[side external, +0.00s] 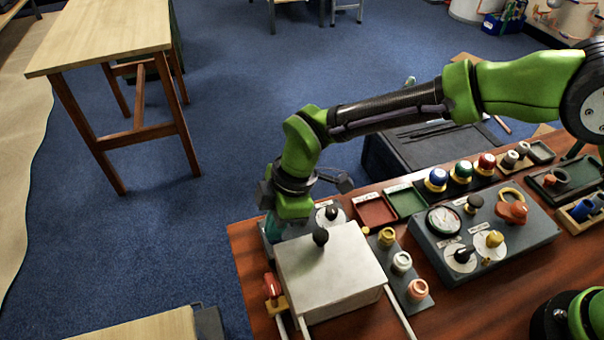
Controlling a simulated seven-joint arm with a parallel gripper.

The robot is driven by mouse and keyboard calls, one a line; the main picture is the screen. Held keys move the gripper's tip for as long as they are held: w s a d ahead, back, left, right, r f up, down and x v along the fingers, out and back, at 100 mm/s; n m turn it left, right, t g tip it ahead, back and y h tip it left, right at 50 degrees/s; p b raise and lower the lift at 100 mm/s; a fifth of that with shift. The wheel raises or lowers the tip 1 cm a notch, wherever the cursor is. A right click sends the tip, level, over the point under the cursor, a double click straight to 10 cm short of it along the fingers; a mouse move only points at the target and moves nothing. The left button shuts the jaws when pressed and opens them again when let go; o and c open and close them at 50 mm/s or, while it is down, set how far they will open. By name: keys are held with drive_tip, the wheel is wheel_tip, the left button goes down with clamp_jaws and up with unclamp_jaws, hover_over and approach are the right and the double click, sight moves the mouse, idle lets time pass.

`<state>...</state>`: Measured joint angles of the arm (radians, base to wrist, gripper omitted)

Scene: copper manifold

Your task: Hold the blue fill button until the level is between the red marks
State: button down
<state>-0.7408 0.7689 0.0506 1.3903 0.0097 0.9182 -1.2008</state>
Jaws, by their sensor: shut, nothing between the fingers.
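My gripper (272,216) points down at the left end of the wooden bench, behind a pale metal box (330,277). The box and my wrist hide most of its fingers, which are shut and empty. A blue dome-topped button or lamp (437,176) stands on a yellow base in a row with a green one and a red one, well to the right of my gripper. I cannot tell whether it is the fill button. A small teal patch (268,226) shows by the fingers. I cannot make out a level or red marks.
A grey panel (520,240) carries a round dial (444,220), knobs and an orange handle. A strip with several coloured knobs (402,262) lies beside the box. A black knob (320,236) stands up on the box. Red and green trays (374,210) lie behind.

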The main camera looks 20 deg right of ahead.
wheel_tip(320, 180, up, 8)
idle(0.8)
drive_tip(key=shift+f, duration=0.1)
drive_tip(key=s+d+r+m+t, duration=0.2)
drive_tip(key=s+d+r+m, duration=0.2)
drive_tip(key=d+m, duration=0.3)
drive_tip(key=s+d+r+m+t+h, duration=0.1)
drive_tip(key=d+m, duration=0.6)
drive_tip(key=d, duration=1.1)
drive_tip(key=s+d+r+m+t, duration=0.4)
drive_tip(key=s+d+r+m, duration=0.2)
drive_tip(key=d, duration=0.7)
drive_tip(key=shift+s+r+m, duration=0.35)
drive_tip(key=shift+s+m, duration=0.55)
drive_tip(key=shift+m, duration=0.2)
